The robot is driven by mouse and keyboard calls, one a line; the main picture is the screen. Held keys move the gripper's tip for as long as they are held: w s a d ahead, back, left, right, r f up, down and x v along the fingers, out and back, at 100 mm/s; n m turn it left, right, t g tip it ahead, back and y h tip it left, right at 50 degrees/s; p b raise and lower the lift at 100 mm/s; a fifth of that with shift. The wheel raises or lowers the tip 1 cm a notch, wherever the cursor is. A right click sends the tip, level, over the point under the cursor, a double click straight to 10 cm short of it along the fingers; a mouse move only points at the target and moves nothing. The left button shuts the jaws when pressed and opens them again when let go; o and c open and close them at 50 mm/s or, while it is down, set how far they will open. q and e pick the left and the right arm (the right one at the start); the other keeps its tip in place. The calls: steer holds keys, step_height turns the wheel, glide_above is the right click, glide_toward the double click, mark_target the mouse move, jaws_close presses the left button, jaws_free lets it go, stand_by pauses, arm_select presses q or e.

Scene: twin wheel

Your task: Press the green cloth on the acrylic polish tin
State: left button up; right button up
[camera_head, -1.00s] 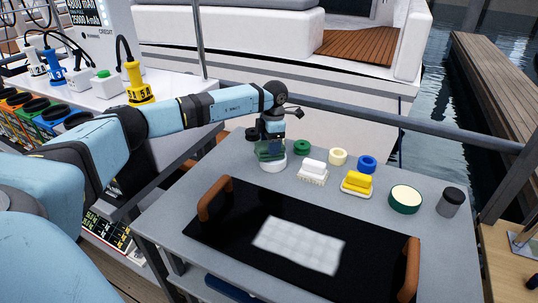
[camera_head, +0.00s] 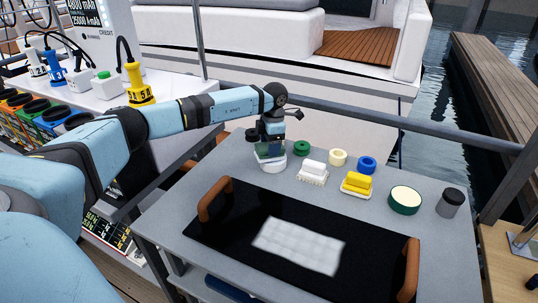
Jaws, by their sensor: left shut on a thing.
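My left gripper (camera_head: 270,149) points down at the far left of the grey table and is shut on the green cloth, of which only a little dark green shows between the fingers. Directly below is a round white tin (camera_head: 273,166), partly hidden by the gripper. The gripper's low end overlaps the tin's top; I cannot tell whether the cloth touches inside. No label is readable on the tin. A dark green tin with a cream top (camera_head: 405,199) stands apart at the right. My right gripper is not in view.
A white brush (camera_head: 313,172), a yellow brush (camera_head: 357,184), green (camera_head: 302,147), cream (camera_head: 338,157) and blue (camera_head: 367,164) rings and a grey jar (camera_head: 450,202) stand along the back. A black tray (camera_head: 215,232) with brown handles holds a white quilted pad (camera_head: 300,245).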

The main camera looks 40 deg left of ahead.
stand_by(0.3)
arm_select(q)
step_height(320, 180, up, 7)
steer(key=p, duration=0.5)
steer(key=shift+f, duration=0.1)
